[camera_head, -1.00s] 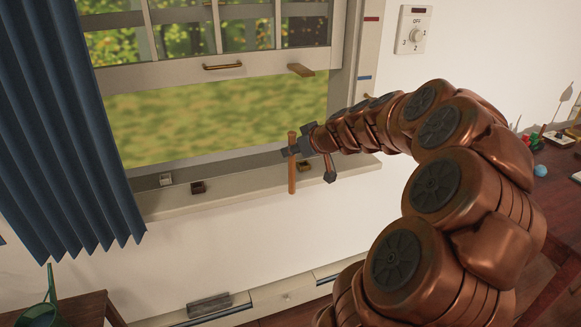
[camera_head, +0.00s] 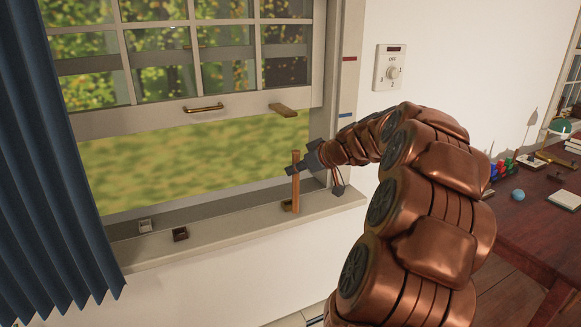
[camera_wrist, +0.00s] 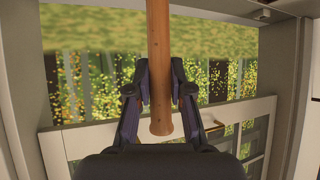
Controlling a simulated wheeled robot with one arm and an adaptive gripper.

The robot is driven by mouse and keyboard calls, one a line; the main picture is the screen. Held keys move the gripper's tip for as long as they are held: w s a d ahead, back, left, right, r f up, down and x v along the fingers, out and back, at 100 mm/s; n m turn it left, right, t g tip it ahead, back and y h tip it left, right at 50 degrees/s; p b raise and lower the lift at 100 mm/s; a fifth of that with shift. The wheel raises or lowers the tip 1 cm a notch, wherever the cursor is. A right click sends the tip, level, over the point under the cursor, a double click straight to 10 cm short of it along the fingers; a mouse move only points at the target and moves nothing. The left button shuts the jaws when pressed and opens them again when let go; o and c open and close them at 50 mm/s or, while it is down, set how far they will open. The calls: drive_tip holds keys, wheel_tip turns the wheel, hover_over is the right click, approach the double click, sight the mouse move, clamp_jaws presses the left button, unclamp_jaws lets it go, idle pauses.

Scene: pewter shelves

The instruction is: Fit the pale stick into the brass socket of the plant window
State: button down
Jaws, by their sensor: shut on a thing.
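My gripper (camera_head: 296,168) is shut on a wooden stick (camera_head: 295,190), orange-brown here rather than pale, and holds it about upright in front of the window. The wrist view shows the stick (camera_wrist: 158,60) between both fingers (camera_wrist: 160,88); one rounded end shows and the other runs out of the picture. A small brass-brown socket (camera_head: 286,205) sits on the sill, partly behind the stick's lower part. I cannot tell whether the stick's lower end touches the socket or the sill.
A light grey socket (camera_head: 145,226) and a dark brown socket (camera_head: 180,234) stand further left on the sill (camera_head: 235,226). The raised sash has a brass handle (camera_head: 203,107) and a wooden block (camera_head: 283,110) above the opening. A blue curtain (camera_head: 60,170) hangs at left.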

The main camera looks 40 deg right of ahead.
drive_tip(key=w+d+f+p, duration=0.2)
drive_tip(key=w+d+f, duration=0.2)
drive_tip(key=w, duration=0.3)
drive_tip(key=shift+w+d+f+p, duration=0.15)
drive_tip(key=shift+w+d+p, duration=0.15)
drive_tip(key=shift+w+p, duration=0.1)
idle(0.3)
drive_tip(key=shift+f+b, duration=0.15)
drive_tip(key=shift+b, duration=0.15)
drive_tip(key=c, duration=1.1)
unclamp_jaws()
drive_tip(key=shift+o, duration=0.2)
drive_tip(key=b+v, duration=0.2)
drive_tip(key=v, duration=1)
drive_tip(key=shift+r, duration=0.2)
drive_tip(key=shift+a, duration=0.1)
